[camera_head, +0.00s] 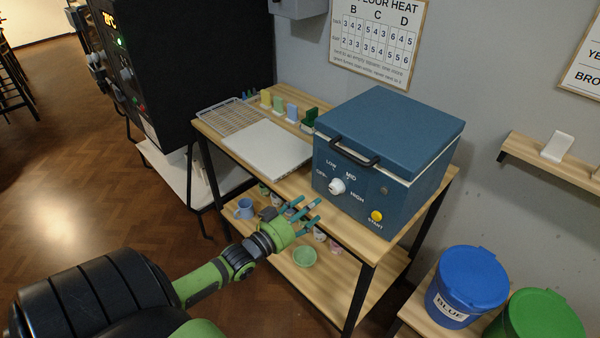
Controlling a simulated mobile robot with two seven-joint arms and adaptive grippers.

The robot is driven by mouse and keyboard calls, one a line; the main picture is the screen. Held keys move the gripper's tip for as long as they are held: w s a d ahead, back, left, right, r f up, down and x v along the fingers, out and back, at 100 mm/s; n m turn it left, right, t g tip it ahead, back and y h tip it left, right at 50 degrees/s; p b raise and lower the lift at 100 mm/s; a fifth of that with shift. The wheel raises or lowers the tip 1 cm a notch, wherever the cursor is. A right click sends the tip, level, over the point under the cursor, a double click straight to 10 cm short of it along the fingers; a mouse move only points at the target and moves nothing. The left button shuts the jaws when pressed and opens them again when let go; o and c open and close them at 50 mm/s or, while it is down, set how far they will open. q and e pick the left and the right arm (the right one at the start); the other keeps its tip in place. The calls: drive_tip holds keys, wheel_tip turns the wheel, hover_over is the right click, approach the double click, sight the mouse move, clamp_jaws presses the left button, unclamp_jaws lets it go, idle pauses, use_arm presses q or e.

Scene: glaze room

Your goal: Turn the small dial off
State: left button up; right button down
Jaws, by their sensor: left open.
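The small dial (337,186) is a white knob on the front of a blue box-shaped kiln (405,185) on the wooden table. Labels OFF, LOW, MID and HIGH are printed around it. I cannot tell which label the knob points to. My left gripper (306,212) reaches in from the lower left, its teal fingers spread open and empty. It appears in front of the table's edge, below and left of the dial in the picture, apart from it. My right gripper is not in view.
The kiln has a dark lid handle (354,152) above the dial and a yellow START button (376,216) to its right. A white slab (260,147) lies left of the kiln. A lower shelf holds a blue mug (244,208) and green bowl (304,257). A blue bucket (468,282) stands right.

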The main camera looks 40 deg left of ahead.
use_arm(q)
drive_tip(key=shift+s+a, duration=0.1)
drive_tip(key=shift+s, duration=1.25)
drive_tip(key=s+d+f+g+y+b, duration=0.1)
drive_tip(key=s+f+g, duration=0.4)
drive_tip(key=f, duration=0.9)
drive_tip(key=s+d+f+g+y, duration=0.1)
drive_tip(key=s+f+g, duration=0.2)
drive_tip(key=s+f, duration=0.8)
drive_tip(key=s+d+f+g, duration=0.4)
drive_tip(key=s+d+f, duration=0.2)
drive_tip(key=s+f, duration=0.4)
drive_tip(key=s+d+f+m+g, duration=0.1)
drive_tip(key=s+d+f+g, duration=0.4)
drive_tip(key=s+f, duration=0.5)
drive_tip(key=shift+s+d+f+m+h+b, duration=0.25)
drive_tip(key=shift+s+d+h+b, duration=0.2)
drive_tip(key=shift+s, duration=0.3)
